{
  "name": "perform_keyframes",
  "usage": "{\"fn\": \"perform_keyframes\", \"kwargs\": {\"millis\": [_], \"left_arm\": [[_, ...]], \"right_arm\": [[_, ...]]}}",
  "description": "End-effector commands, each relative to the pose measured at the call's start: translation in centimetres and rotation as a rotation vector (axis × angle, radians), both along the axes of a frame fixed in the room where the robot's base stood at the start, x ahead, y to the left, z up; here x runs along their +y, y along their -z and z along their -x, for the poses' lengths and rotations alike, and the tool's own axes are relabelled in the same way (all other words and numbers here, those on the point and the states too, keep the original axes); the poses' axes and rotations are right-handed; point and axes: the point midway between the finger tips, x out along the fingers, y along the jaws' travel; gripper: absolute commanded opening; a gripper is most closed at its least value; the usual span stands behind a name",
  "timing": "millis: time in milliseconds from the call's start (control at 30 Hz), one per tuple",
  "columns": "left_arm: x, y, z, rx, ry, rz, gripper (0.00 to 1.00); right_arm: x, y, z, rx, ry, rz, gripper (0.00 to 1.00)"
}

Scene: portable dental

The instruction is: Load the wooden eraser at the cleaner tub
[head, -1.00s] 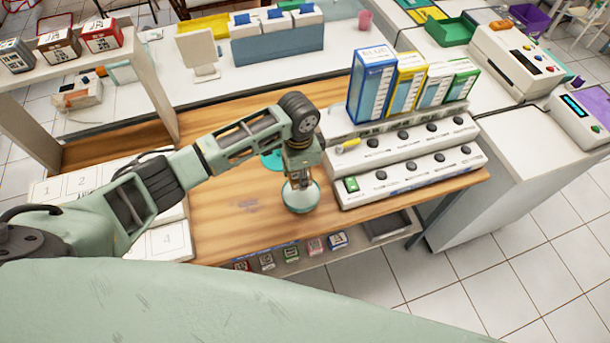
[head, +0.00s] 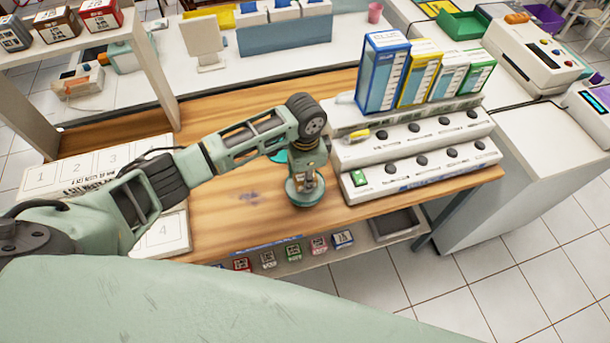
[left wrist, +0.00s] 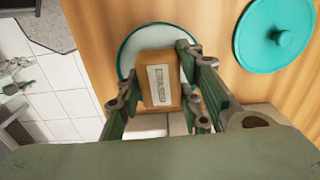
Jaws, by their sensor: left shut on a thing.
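The wooden eraser (left wrist: 168,62) is a brown block with a pale printed label. My left gripper (left wrist: 162,88) is shut on it, with a finger on each side. The cleaner tub (left wrist: 128,54) is round, with a teal rim and a pale inside, and lies right behind the eraser in the left wrist view. In the head view my left gripper (head: 306,181) points down over the tub (head: 304,200) on the wooden counter. Whether the eraser is inside the rim or above it I cannot tell. The teal lid (left wrist: 262,36) with a knob lies beside the tub. My right gripper is out of view.
A white stepped panel (head: 420,160) with black knobs and upright boxes stands close right of the tub. Numbered white trays (head: 95,175) lie at the left. Small labelled blocks (head: 268,259) sit on a shelf below the front edge. Bare wood (head: 235,215) lies left of the tub.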

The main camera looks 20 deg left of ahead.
Motion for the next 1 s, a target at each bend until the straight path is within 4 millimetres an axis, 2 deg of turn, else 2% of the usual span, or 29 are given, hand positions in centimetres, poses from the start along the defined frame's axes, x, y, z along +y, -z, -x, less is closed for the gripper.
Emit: {"fn": "perform_keyframes", "kwargs": {"millis": [333,1000], "left_arm": [[-0.02,0.04,0.00,0.000,0.000,0.000,0.13],[-0.04,0.83,-0.01,-0.001,0.000,0.001,0.13]], "right_arm": [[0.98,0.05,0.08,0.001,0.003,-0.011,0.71],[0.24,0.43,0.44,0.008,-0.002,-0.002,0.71]]}}
